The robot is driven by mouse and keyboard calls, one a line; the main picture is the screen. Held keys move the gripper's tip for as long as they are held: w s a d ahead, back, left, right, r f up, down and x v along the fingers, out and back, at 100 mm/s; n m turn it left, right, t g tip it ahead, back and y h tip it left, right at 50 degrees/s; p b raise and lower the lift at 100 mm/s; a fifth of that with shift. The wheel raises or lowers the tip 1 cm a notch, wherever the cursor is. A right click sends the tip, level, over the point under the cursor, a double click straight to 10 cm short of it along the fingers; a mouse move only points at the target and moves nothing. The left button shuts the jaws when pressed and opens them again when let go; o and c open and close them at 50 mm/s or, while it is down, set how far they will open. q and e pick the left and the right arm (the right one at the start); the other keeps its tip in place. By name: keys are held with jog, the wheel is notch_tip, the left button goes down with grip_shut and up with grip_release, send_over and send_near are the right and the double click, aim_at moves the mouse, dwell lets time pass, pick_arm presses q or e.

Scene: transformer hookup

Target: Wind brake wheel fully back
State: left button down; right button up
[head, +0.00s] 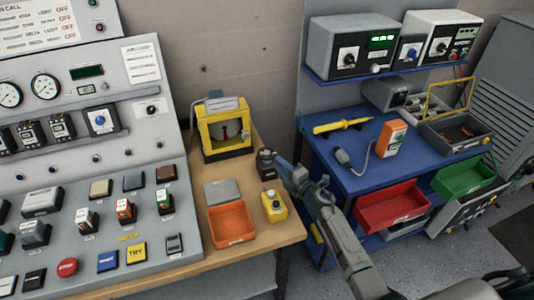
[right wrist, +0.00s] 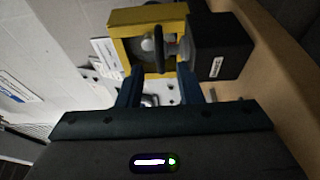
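A small black box (head: 268,173) stands on the wooden bench, right of the yellow-framed device. A dark round wheel (head: 266,155) sits on top of it; I take this as the brake wheel. In the right wrist view the wheel (right wrist: 158,48) shows edge-on beside the black box (right wrist: 218,46). My right gripper (head: 284,164) is close by on the right side of the wheel. In the right wrist view its two fingers (right wrist: 159,90) are apart, with the wheel's edge ahead between them and no visible contact. My left gripper is not in view.
The yellow-framed device (head: 226,152) stands close behind the wheel. An orange tray (head: 231,222), a grey plate and a yellow button box (head: 274,206) lie in front. The sloped control panel (head: 90,170) is left; the blue bench (head: 345,180) is right.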

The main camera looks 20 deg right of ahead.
aim_at(261, 148)
jog(key=x, duration=0.8)
jog(key=shift+w+a, duration=0.15)
jog(key=shift+w, duration=0.15)
jog(key=shift+c, duration=0.4)
grip_shut()
